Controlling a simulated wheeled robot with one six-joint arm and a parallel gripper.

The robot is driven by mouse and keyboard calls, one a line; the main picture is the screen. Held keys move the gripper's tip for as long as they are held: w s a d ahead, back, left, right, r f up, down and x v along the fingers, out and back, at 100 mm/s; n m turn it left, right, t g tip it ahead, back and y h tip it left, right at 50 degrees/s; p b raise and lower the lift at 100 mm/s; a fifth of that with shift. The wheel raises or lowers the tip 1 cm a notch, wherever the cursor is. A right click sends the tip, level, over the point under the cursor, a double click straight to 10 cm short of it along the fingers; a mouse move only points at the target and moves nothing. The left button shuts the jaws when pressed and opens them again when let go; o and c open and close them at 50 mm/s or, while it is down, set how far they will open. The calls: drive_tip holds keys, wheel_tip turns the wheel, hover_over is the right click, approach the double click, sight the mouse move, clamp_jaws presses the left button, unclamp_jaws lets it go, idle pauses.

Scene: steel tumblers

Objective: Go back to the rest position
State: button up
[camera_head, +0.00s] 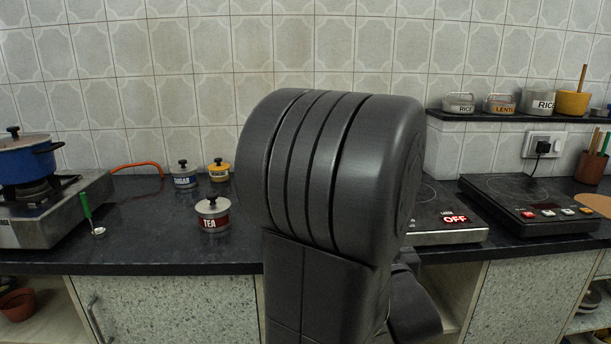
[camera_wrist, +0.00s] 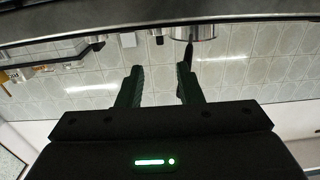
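My gripper (camera_wrist: 160,70) shows in the wrist view with its two dark green fingers apart. Only tiled wall shows between the fingers, so it is open and empty. The wrist picture looks upside down, and a shiny steel vessel (camera_wrist: 193,29) shows at its top, beyond the fingertips and apart from them. My gripper is not visible there.
The dark counter (camera_head: 140,235) holds a blue pot (camera_head: 28,160) on a stove at left, a TEA canister (camera_head: 213,215), a SUGAR canister (camera_head: 184,176), and a yellow canister (camera_head: 219,171). A black cooktop (camera_head: 535,200) lies at right, below a shelf (camera_head: 510,117) with several containers.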

drive_tip(key=w, duration=1)
drive_tip(key=shift+a+b, duration=0.25)
drive_tip(key=shift+b, duration=0.15)
drive_tip(key=s+p, duration=0.1)
drive_tip(key=s, duration=1.3)
drive_tip(key=w+b, duration=0.1)
drive_tip(key=w, duration=1.3)
drive_tip(key=shift+w, duration=0.15)
drive_tip(key=shift+a+r+m+h+p, duration=0.15)
drive_tip(key=shift+m+h+p, duration=0.15)
drive_tip(key=shift+h+p, duration=0.2)
drive_tip(key=shift+m+h+p, duration=0.3)
drive_tip(key=shift+h+p, duration=0.05)
drive_tip(key=shift+h, duration=0.15)
drive_tip(key=h+p, duration=0.1)
drive_tip(key=m+h+p, duration=0.2)
drive_tip(key=p, duration=0.1)
drive_tip(key=shift+a+g, duration=0.25)
drive_tip(key=shift+g, duration=0.05)
